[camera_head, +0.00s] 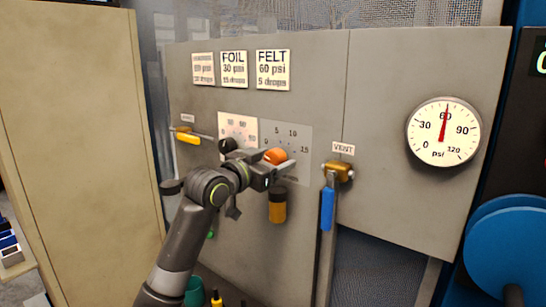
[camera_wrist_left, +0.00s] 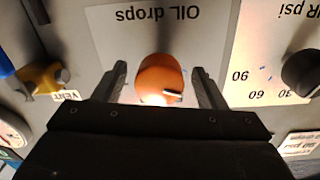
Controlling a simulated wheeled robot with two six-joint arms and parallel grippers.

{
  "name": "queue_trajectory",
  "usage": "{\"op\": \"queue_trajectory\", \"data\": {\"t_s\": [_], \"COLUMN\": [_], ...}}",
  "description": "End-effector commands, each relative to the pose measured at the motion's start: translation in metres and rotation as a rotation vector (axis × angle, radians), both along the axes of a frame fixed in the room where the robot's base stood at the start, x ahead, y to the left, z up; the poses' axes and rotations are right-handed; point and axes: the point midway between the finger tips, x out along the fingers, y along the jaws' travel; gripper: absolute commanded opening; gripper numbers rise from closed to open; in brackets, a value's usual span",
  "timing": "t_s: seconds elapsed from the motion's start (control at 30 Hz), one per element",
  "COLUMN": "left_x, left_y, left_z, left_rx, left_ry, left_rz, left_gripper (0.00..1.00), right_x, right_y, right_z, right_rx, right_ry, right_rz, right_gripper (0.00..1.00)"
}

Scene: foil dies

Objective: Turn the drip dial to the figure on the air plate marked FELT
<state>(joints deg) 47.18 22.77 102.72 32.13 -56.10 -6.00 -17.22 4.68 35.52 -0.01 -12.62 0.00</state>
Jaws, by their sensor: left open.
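The drip dial (camera_head: 275,156) is an orange knob on a light plate with 5, 10 and 15 showing around it. In the left wrist view, which is upside down, the plate reads "OIL drops" and the orange dial (camera_wrist_left: 160,76) has a pale mark towards its lower right. My left gripper (camera_head: 272,170) is open at the dial; in the wrist view its fingers (camera_wrist_left: 162,86) stand either side of it, with gaps. The FELT plate (camera_head: 272,70) reads 60 psi, 5 drops. The dial's other figures are hidden. My right gripper is out of view.
A black air knob (camera_head: 228,144) is close left of the dial. A yellow VENT valve (camera_head: 340,172) with a blue handle is to the right. An amber bowl (camera_head: 277,207) hangs below. The gauge (camera_head: 444,131) points near 60. A FOIL plate (camera_head: 234,69) is beside FELT.

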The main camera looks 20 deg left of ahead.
Motion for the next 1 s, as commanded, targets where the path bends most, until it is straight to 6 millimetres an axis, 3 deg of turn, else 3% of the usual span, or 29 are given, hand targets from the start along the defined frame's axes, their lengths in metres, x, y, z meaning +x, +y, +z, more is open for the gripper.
{"op": "queue_trajectory", "data": {"t_s": [0.3, 0.63, 1.0], "left_x": [0.0016, 0.0014, 0.0015], "left_y": [-0.0007, -0.0005, -0.0004], "left_z": [-0.0001, -0.0002, -0.001], "left_rx": [0.0, 0.0, 0.064], "left_ry": [-0.001, 0.0, -0.024], "left_rz": [0.0, 0.0, 0.0], "left_gripper": [0.64, 0.2, 0.2], "right_x": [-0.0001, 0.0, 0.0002], "right_y": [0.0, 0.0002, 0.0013], "right_z": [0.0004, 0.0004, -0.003], "right_rx": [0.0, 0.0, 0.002], "right_ry": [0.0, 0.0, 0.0], "right_rz": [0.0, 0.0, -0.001], "right_gripper": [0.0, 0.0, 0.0]}}
